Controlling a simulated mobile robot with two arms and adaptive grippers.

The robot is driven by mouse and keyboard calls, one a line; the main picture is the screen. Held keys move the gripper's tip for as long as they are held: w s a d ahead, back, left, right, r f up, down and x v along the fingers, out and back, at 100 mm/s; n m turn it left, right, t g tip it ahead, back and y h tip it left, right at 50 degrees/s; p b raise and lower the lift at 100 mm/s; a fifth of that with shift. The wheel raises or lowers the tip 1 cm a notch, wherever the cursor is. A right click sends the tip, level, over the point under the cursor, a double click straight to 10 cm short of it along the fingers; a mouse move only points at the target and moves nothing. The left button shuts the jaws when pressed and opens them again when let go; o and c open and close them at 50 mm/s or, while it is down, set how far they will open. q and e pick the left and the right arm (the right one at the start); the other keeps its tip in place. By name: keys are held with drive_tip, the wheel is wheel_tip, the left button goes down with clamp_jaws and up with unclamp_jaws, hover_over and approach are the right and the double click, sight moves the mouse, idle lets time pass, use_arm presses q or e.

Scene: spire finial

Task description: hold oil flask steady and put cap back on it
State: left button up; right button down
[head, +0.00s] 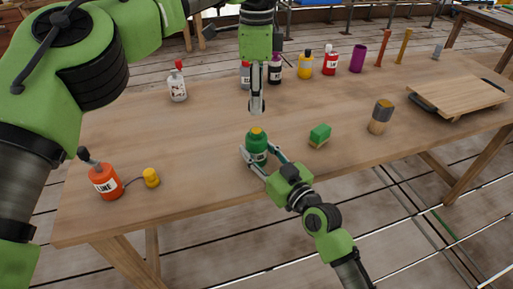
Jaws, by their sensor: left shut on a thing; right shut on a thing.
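The oil flask looks to be the green bottle (258,146) with a pale label and a yellow top, upright near the table's front edge. My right gripper (259,157) reaches in from the front right and is shut around its body. My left gripper (257,106) points straight down above the flask, apart from its top. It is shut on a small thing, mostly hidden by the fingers. I cannot tell whether that thing is the cap, or whether the flask's yellow top is a cap or its neck.
On the wooden table (200,130), a green-topped block (319,135) and a grey-and-tan cylinder (381,116) stand right of the flask. An orange bottle (105,181) and a yellow piece (151,177) are at left. Several bottles line the back. A board (457,95) lies at right.

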sight(256, 130)
use_arm(q)
drive_tip(key=shift+f, duration=2.45)
drive_tip(key=shift+f, duration=0.9)
drive_tip(key=shift+f, duration=0.55)
